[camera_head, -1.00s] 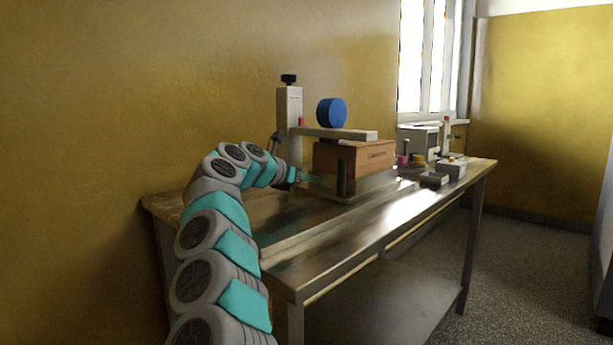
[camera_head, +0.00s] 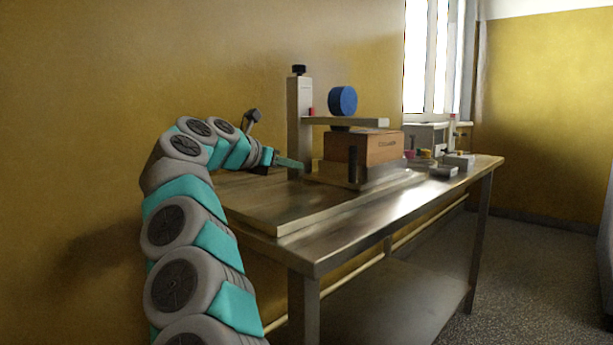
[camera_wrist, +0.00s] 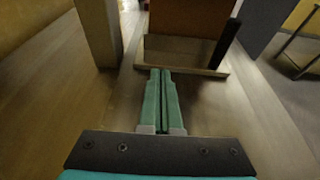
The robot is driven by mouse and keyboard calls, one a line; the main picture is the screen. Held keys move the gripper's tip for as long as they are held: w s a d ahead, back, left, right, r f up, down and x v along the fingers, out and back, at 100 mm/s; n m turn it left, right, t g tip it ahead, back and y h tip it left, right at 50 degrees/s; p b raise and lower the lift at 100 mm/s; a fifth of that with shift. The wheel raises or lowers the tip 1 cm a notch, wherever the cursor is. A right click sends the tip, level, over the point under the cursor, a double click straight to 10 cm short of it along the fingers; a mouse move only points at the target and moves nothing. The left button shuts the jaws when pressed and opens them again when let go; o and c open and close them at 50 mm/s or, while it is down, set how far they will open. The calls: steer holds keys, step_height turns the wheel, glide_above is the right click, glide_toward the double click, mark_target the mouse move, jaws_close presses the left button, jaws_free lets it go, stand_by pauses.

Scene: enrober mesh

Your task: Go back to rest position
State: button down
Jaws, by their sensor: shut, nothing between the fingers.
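My gripper (camera_head: 290,163) is at the end of my teal and grey arm, above the left part of the metal table (camera_head: 310,262). Its teal fingers lie together, empty, and also show in the wrist view (camera_wrist: 160,88). They point toward a wooden box (camera_head: 368,148) on a low metal base. The fingertips are apart from the box, to its left in the head view. In the wrist view the box (camera_wrist: 190,18) is at the top, cut off by the frame edge.
A pale upright post (camera_head: 299,110) with a black knob carries a horizontal arm (camera_head: 350,122) above the box, with a blue disc (camera_head: 343,101) on top. A dark peg (camera_head: 353,168) stands before the box. Small items and grey blocks (camera_head: 459,161) sit at the table's far end.

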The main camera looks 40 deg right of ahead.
steer(key=shift+v, duration=1.6)
